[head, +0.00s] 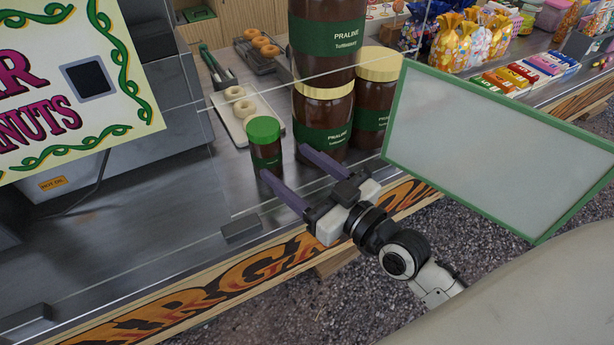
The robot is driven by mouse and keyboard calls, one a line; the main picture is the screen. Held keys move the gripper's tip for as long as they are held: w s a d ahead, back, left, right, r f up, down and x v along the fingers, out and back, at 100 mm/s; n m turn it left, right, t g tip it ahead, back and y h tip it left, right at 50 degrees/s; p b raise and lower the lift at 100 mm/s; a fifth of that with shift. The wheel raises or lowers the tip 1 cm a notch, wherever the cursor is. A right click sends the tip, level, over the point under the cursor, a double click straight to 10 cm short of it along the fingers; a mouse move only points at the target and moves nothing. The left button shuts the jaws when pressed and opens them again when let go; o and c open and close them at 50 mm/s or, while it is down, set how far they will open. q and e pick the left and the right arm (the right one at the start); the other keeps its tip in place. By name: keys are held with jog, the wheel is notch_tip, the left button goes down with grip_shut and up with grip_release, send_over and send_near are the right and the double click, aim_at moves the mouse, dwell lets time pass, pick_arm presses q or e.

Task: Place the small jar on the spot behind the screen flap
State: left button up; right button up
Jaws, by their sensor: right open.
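The small jar (266,156), brown with a green lid, stands upright on the metal counter, left of the large praline jars. My right gripper (284,161) is open, its two purple fingers pointing toward the jar from the front right. The near fingertip overlaps the jar's lower part in the picture; I cannot tell whether it touches. Nothing is held between the fingers. A green-framed, frosted panel (490,145), which looks like the screen flap, stands tilted at right. The spot behind it is not visible. My left gripper is not in view.
Large praline jars (322,125) with cream lids stand close right of the small jar, some stacked. A white board with doughnuts (240,108) lies behind. Clear screen edges and a dark bracket (241,230) are at the counter front. The counter (150,215) is bare at left.

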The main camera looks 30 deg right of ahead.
jog(key=shift+v, duration=1.95)
